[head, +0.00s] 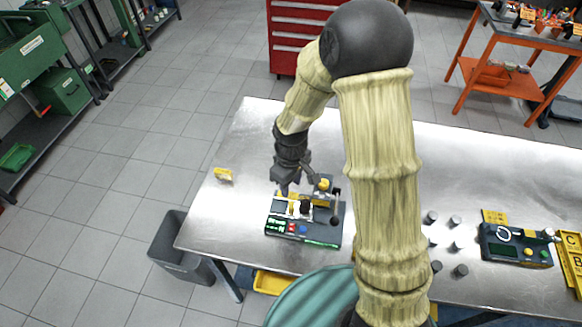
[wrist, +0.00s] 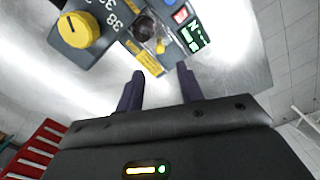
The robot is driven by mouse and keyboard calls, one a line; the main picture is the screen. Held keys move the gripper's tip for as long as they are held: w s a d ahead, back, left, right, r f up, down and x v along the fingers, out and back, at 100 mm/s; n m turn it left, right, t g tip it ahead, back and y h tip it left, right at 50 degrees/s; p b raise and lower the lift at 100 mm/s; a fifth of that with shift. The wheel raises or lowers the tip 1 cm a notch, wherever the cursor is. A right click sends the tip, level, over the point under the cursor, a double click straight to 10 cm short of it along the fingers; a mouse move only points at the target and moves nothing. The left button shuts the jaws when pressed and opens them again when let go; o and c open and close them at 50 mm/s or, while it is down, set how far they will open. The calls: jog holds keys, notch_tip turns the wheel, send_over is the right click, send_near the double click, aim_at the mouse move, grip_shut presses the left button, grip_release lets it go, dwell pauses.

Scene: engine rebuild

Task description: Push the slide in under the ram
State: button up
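A dark grey press station (head: 330,228) stands on the steel table, with a yellow knob (head: 324,184), an upright lever (head: 336,205), buttons and a green display. A dark round part (head: 305,207) sits in its middle, on what looks like a pale slide. The round part (wrist: 146,30) also shows in the wrist view, beside a yellow label. I cannot clearly tell the ram from the slide. My gripper (head: 290,188) is over the station's back left side. In the wrist view its two fingers (wrist: 160,82) are apart, with nothing between them, short of the station.
The steel table (head: 220,235) is bare around the station, except a small yellow piece (head: 223,174) at left. Several grey cylinders (head: 455,221) and a second station (head: 515,245) are at right. A grey bin (head: 180,262) stands beside the table.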

notch_tip(320, 180, up, 7)
jog(key=shift+r+b, duration=0.2)
jog(key=shift+b, duration=0.2)
jog(key=c, duration=0.4)
jog(key=shift+w+a+f+b, duration=0.15)
jog(key=shift+a+f+b, duration=0.1)
jog(key=shift+f+b, duration=0.05)
jog(key=shift+c, duration=1.4)
jog(key=w+a+f+n+h+b, duration=0.1)
jog(key=a+f+b, duration=0.1)
jog(key=a, duration=0.1)
jog(key=w+a+f+n+g+h+b, duration=0.1)
jog(key=a+f+b, duration=0.1)
jog(key=a, duration=0.1)
jog(key=w+a+f+n+h+b, duration=0.1)
jog(key=w+a+f+b, duration=0.1)
jog(key=a+b, duration=0.1)
jog(key=shift+a+f+g+h, duration=0.1)
jog(key=shift+f+g+h, duration=0.2)
jog(key=shift+f, duration=0.1)
grip_shut()
jog(key=shift+w+a+r+n, duration=0.1)
jog(key=shift+a+r+n, duration=0.05)
jog(key=shift+n, duration=0.15)
